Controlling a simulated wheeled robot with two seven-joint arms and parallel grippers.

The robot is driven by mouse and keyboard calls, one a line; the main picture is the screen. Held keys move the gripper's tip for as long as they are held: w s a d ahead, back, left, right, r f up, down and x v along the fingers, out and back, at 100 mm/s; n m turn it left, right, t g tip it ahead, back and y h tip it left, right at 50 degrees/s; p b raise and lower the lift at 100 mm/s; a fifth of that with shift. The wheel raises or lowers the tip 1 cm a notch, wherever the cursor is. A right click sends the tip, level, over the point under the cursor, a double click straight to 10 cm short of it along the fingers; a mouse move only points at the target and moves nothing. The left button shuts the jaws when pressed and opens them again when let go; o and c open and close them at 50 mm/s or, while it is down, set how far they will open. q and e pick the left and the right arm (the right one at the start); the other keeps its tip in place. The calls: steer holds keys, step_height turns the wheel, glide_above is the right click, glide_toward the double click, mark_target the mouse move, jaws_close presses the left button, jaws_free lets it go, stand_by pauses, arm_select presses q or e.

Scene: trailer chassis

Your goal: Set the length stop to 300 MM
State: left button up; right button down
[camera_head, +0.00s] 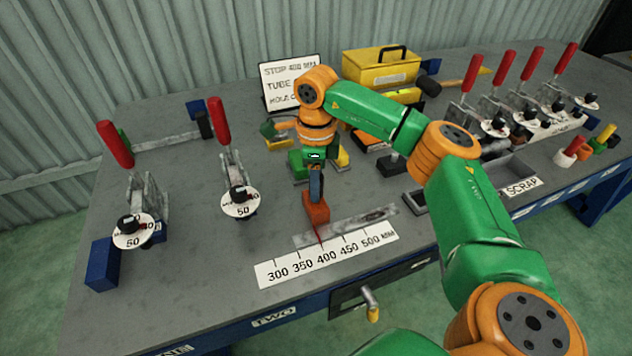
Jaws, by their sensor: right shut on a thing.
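The length stop (317,211) is a small orange-red block with a thin red pointer, on a grey metal rail (364,221) behind the white scale plate (330,260). The scale runs from 300 at its left to 500 MM at its right. The pointer tip stands close to the 400 mark. My right gripper (316,194) points down from above and is shut on the stop; its fingertips are small and partly hidden. My left gripper is not in view.
Red-handled toggle clamps with "50" dials (239,201) stand at left, several more at right. A sign (289,82) reading "STOP 400 MM" and a yellow toolbox (381,69) stand behind. A scrap tray (489,180) lies right.

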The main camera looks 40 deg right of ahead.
steer(key=shift+a, duration=0.1)
stand_by(0.8)
steer(key=a, duration=0.2)
steer(key=w+a, duration=0.1)
steer(key=a, duration=0.1)
steer(key=a+p, duration=0.1)
steer(key=shift+w+a+r, duration=0.1)
steer(key=shift+w+a, duration=0.15)
steer(key=shift+a, duration=0.15)
steer(key=shift+w+a, duration=0.15)
steer(key=shift+a, duration=0.3)
steer(key=c, duration=0.5)
jaws_free()
